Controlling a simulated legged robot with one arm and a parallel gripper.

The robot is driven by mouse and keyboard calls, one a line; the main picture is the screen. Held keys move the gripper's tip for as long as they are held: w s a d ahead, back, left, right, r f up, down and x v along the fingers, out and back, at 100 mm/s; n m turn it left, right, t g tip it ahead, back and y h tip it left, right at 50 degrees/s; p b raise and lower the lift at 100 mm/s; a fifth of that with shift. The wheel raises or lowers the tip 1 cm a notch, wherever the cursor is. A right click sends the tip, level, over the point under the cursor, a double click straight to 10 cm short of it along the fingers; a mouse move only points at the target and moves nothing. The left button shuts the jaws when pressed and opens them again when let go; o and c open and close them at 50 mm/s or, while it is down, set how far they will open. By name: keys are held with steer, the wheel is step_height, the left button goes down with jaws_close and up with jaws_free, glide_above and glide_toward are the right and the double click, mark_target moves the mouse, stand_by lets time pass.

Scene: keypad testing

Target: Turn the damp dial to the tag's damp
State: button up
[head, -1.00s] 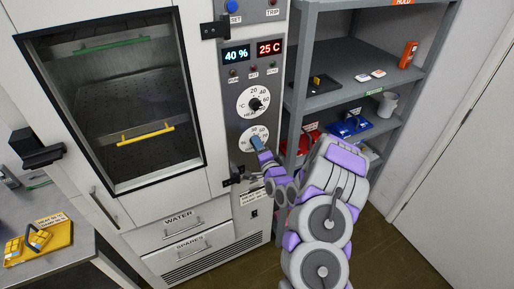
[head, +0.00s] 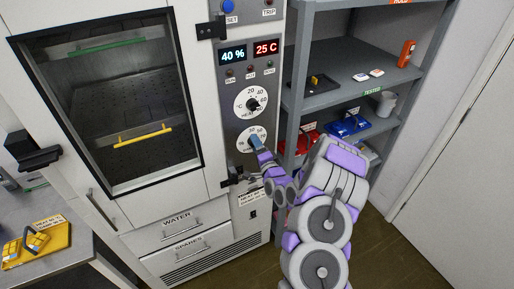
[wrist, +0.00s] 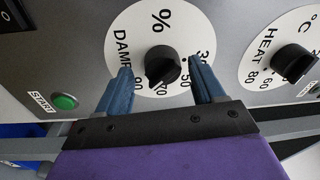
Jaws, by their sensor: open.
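The damp dial (head: 243,137) is a white disc with a black knob, below the similar heat dial (head: 252,101) on the grey control panel. In the wrist view the knob (wrist: 162,66) of the damp dial sits between the two blue fingers of my gripper (wrist: 160,72). The fingers are apart, one on each side, with a visible gap to the knob. In the head view my gripper (head: 256,143) covers part of the damp dial. The display (head: 233,55) reads 40 %.
The heat knob (wrist: 294,62) is close on the right in the wrist view, and a green start button (wrist: 65,101) is at the left. A grey shelf unit (head: 330,98) stands right of the panel, beside my arm. The floor at the right is open.

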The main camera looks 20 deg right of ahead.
steer(key=s+f+p, duration=0.1)
steer(key=s+p, duration=0.4)
steer(key=s, duration=1.2)
steer(key=shift+a+f, duration=0.25)
steer(key=shift+a, duration=0.1)
